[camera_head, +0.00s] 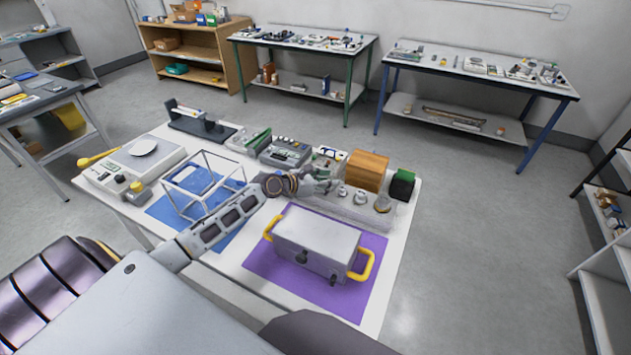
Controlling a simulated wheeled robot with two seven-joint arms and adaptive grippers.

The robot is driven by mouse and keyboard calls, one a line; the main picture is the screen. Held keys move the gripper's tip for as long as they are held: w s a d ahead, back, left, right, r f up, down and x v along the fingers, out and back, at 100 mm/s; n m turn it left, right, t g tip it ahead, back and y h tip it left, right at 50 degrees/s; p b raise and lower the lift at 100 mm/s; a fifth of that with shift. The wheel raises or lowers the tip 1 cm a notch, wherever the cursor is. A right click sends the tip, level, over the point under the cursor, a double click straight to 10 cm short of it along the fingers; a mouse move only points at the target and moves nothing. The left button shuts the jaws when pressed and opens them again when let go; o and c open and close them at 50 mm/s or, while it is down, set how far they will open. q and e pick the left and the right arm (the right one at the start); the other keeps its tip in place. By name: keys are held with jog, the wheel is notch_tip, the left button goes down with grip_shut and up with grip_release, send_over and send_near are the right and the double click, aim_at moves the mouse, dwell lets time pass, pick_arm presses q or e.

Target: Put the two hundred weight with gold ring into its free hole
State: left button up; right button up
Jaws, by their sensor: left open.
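A long pale weight block (352,213) lies along the middle of the white table, behind the grey case. Several small metal weights stand on or in it. The rightmost weight (382,204) has a golden tint and may be the one with the gold ring; no number can be read. My left gripper (328,184) is over the block's left end, left of these weights. It is open, and I see nothing held in it. It hides the block's left part, and the free hole cannot be made out. My right gripper is out of view.
A grey case (314,245) with yellow handles stands on a purple mat (262,263) in front of the block. A wooden box (367,171) and a green-black box (402,184) stand behind it. A white wire frame (203,180) and a scale (143,147) are left.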

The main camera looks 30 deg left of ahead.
pick_arm(q)
jog(key=shift+s+f, duration=0.1)
jog(key=shift+f, duration=0.05)
jog(key=shift+s+a+r, duration=0.1)
jog(key=shift+r, duration=0.35)
jog(key=v, duration=1.1)
jog(key=shift+s+r, duration=0.2)
jog(key=shift+r, duration=0.2)
jog(key=shift+a+p, duration=0.1)
jog(key=shift+p, duration=0.2)
dwell(0.5)
